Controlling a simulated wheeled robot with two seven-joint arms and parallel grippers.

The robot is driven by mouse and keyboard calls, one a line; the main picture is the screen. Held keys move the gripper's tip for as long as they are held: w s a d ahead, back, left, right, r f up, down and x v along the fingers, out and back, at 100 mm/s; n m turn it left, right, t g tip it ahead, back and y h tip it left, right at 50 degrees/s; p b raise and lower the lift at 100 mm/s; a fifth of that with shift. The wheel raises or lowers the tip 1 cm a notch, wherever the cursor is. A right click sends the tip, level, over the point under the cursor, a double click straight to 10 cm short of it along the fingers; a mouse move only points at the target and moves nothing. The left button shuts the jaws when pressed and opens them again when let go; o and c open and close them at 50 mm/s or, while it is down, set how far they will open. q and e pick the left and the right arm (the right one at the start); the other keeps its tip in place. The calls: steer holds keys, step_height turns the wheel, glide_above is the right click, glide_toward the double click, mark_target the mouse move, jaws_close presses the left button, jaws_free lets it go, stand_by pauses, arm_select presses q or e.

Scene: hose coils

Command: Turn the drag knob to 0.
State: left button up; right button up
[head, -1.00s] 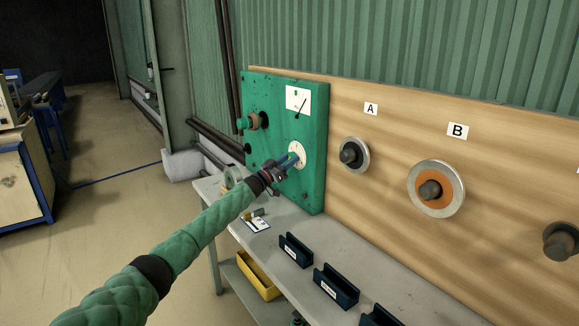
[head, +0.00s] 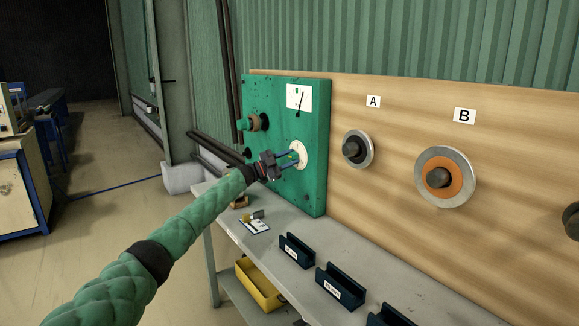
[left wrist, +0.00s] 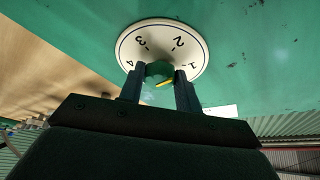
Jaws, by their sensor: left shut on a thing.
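The drag knob (left wrist: 157,70) is a small green knob with a yellow mark, on a white round dial (left wrist: 160,38) numbered 1 to 4 in the part I see. The yellow mark lies on the near side of the knob, between the fingers. The 0 is not visible; my gripper hides the dial's near part. My left gripper (left wrist: 160,88) is shut on the knob, one finger on each side. In the head view the left gripper (head: 289,158) reaches the dial (head: 300,154) on the green panel (head: 313,185). My right gripper is not in view.
A white card (head: 299,97) with a black needle sits above the dial. A brown-ringed fitting (head: 256,122) juts from the panel's left. Reels A (head: 366,149) and B (head: 462,178) are on the wooden board. Dark holders (head: 297,250) stand on the grey bench (head: 260,243).

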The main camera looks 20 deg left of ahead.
arm_select(q)
steer(key=shift+f+m+g+b, duration=0.1)
steer(key=shift+m+g+b, duration=0.35)
steer(key=shift+m, duration=0.65)
steer(key=m+g, duration=0.1)
steer(key=m, duration=0.1)
steer(key=m+g+b, duration=0.1)
steer(key=m, duration=0.2)
steer(key=shift+a+y+b, duration=0.1)
steer(key=shift+y+b, duration=0.2)
steer(key=shift+y, duration=0.1)
steer(key=m, duration=0.2)
steer(key=shift+r+m+g+y, duration=0.3)
steer(key=shift+g, duration=0.05)
steer(key=m+y, duration=0.1)
steer(key=m, duration=0.2)
steer(key=shift+r, duration=0.1)
steer(key=m+y, duration=0.2)
steer(key=m, duration=0.1)
steer(key=shift+r+m, duration=0.15)
steer(key=shift+m, duration=0.15)
steer(key=shift+s+m+y, duration=0.1)
steer(key=shift+m+y, duration=0.6)
steer(key=shift+m, duration=0.2)
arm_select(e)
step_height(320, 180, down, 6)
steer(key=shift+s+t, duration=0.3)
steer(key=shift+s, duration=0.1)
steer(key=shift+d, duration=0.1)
